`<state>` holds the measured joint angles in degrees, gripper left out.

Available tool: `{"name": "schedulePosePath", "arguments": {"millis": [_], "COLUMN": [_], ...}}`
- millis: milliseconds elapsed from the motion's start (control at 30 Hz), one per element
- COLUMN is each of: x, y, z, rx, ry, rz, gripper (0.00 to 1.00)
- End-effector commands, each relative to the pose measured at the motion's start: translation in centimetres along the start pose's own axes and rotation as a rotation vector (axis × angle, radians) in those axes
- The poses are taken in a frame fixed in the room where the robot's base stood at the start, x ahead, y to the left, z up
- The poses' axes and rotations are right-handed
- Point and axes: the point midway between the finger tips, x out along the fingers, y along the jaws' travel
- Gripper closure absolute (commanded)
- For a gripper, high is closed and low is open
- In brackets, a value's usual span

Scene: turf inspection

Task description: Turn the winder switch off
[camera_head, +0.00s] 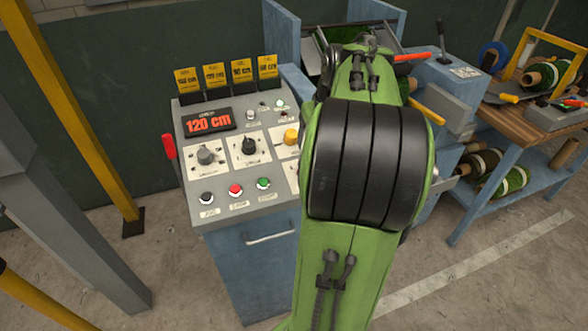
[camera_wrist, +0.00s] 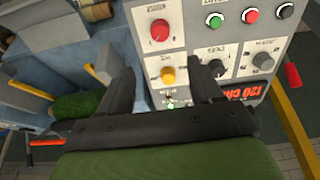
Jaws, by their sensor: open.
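The control panel (camera_head: 215,165) has a red-lit "120 cm" display (camera_head: 208,122), a grey knob (camera_head: 205,156), a black knob (camera_head: 249,146) and a yellow knob (camera_head: 291,136). The wrist view shows the panel upside down, with a red knob (camera_wrist: 160,30) as well. I cannot read which control is labelled as the winder switch. My gripper (camera_wrist: 152,60) is open and empty over the panel, its fingers on either side of the yellow knob (camera_wrist: 168,75) in the picture. The right finger overlaps the black knob's (camera_wrist: 217,68) edge. Contact cannot be told. My arm hides the gripper in the head view.
Black, red (camera_head: 235,190) and green buttons line the panel's front. Yellow cards (camera_head: 214,75) stand behind it, and a red-handled lever (camera_head: 169,146) is at its left. A wooden bench (camera_head: 515,120) with turf rolls is on the right. Yellow posts (camera_head: 75,110) stand at left.

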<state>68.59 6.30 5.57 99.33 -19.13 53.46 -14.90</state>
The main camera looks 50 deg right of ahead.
Motion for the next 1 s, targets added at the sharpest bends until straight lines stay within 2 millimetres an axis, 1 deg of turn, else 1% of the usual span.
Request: {"name": "schedulePosePath", "arguments": {"millis": [33, 400, 533, 600, 700, 967, 1000], "x": [1.2, 10.6, 13.2, 14.2, 14.8, 14.9, 14.9], "y": [-0.1, -0.2, -0.2, -0.1, -0.2, -0.2, -0.2], "z": [0.2, 0.3, 0.2, 0.2, 0.1, 0.1, 0.1], "rx": [0.000, -0.001, -0.001, 0.000, -0.001, -0.001, -0.001], "ry": [-0.005, -0.006, -0.004, -0.005, -0.002, -0.002, -0.002], "rz": [-0.003, -0.004, -0.003, -0.002, -0.002, -0.001, -0.001], "gripper": [0.35, 0.35, 0.35, 0.35, 0.35, 0.35, 0.41]}}
